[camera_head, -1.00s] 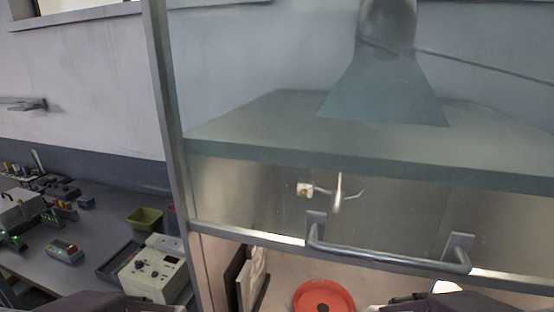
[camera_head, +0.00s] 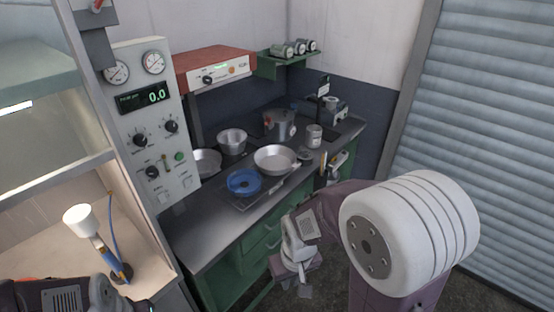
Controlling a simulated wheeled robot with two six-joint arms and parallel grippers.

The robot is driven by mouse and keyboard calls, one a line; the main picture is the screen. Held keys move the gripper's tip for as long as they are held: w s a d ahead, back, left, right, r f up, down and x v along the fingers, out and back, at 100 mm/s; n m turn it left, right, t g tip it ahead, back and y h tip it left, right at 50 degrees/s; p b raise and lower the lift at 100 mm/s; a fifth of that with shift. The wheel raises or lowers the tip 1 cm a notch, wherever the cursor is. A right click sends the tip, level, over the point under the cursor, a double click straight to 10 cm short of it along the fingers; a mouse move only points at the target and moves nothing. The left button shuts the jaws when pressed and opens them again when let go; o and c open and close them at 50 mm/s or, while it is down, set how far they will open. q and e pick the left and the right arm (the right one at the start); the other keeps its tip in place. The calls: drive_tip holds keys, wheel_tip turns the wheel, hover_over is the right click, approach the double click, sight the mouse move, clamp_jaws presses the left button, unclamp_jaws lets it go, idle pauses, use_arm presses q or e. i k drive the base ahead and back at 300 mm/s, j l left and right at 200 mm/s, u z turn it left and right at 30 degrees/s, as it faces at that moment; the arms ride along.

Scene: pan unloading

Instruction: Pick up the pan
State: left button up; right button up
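A shallow silver pan (camera_head: 275,159) sits on the dark bench, toward its front edge. A blue round pan or dish (camera_head: 243,182) sits on a flat dark plate just in front and to the left of it. I cannot tell which one the task means. My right gripper (camera_head: 302,284) hangs low in front of the bench's green cabinets, apart from both pans. Its fingers are small and dark, so their opening is unclear. Part of my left arm shows at the bottom left; its gripper is out of view.
A silver bowl (camera_head: 232,141), a larger pot (camera_head: 279,124) and a light jar (camera_head: 314,135) stand farther back on the bench (camera_head: 205,238). A control panel (camera_head: 153,125) stands left of it. A lit cabinet is at far left, a ribbed shutter (camera_head: 490,110) at right.

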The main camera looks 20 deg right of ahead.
sight(208, 162)
drive_tip(key=l+z, duration=0.1)
drive_tip(key=u, duration=1.75)
drive_tip(key=z, duration=1.75)
drive_tip(key=i+l+u, duration=0.25)
drive_tip(key=u, duration=0.15)
drive_tip(key=i+l+u, duration=0.6)
drive_tip(key=l+u, duration=0.15)
